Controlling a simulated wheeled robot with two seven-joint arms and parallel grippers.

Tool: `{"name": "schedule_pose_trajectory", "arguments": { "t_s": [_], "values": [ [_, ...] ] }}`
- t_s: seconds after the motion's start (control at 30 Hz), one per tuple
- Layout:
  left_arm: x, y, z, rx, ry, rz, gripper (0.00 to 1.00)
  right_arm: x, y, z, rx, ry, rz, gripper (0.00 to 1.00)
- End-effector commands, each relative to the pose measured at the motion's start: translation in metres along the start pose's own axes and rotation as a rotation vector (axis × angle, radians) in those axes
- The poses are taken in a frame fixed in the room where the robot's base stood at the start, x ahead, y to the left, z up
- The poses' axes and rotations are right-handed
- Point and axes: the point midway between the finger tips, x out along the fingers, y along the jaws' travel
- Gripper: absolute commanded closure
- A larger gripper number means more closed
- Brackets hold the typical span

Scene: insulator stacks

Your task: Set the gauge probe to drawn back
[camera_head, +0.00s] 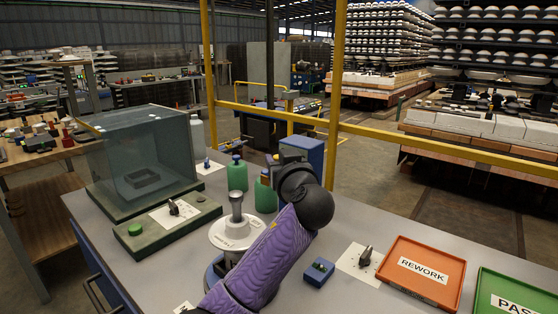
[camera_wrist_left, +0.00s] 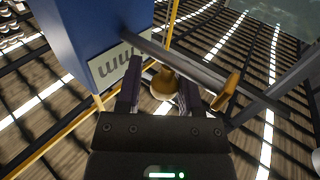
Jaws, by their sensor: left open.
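The gauge is a blue box (camera_head: 304,148) at the back of the bench in the head view, partly hidden by my left arm. In the left wrist view the blue box (camera_wrist_left: 95,35) has a pale "mm" label. A grey rod (camera_wrist_left: 200,68) runs out of it to the lower right and carries an orange-brass tab (camera_wrist_left: 226,92). A brass knob (camera_wrist_left: 170,84) shows between the fingertips of my left gripper (camera_wrist_left: 160,90), which is open. Whether the fingers touch the knob I cannot tell. In the head view my left gripper (camera_head: 292,157) is mostly hidden. My right gripper is not in view.
A clear box (camera_head: 140,150) stands at left, with a green-button base (camera_head: 135,230). Green bottles (camera_head: 237,175) and a white pedestal (camera_head: 235,233) stand near my arm. A blue button box (camera_head: 319,272), an orange REWORK tray (camera_head: 422,270) and a green PASS tray (camera_head: 520,292) lie at right.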

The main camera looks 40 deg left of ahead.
Motion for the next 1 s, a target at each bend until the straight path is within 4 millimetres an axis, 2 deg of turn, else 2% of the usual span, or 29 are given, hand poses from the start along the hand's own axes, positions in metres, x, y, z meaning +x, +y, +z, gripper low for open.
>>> {"name": "schedule_pose_trajectory", "arguments": {
  "t_s": [0.03, 0.1, 0.4, 0.47, 0.7, 0.8, 1.0],
  "values": [
    [0.000, 0.000, 0.000, 0.000, 0.000, 0.000, 0.42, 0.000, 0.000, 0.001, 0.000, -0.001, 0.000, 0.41],
    [0.000, 0.000, 0.000, 0.000, 0.000, -0.001, 0.31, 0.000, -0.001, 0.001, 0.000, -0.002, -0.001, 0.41],
    [-0.003, 0.000, -0.001, 0.000, 0.000, -0.001, 0.31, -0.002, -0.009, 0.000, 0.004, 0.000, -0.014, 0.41],
    [-0.011, 0.000, -0.002, -0.001, 0.000, 0.001, 0.31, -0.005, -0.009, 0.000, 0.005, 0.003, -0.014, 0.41],
    [-0.072, 0.001, -0.003, -0.003, -0.002, 0.002, 0.31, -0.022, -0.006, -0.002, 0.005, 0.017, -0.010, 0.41],
    [-0.089, 0.001, -0.002, -0.002, -0.002, 0.002, 0.31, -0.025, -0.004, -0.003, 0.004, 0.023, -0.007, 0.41],
    [-0.100, 0.000, 0.000, 0.000, -0.001, -0.001, 0.31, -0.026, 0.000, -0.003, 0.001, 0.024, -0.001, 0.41]
  ]
}}
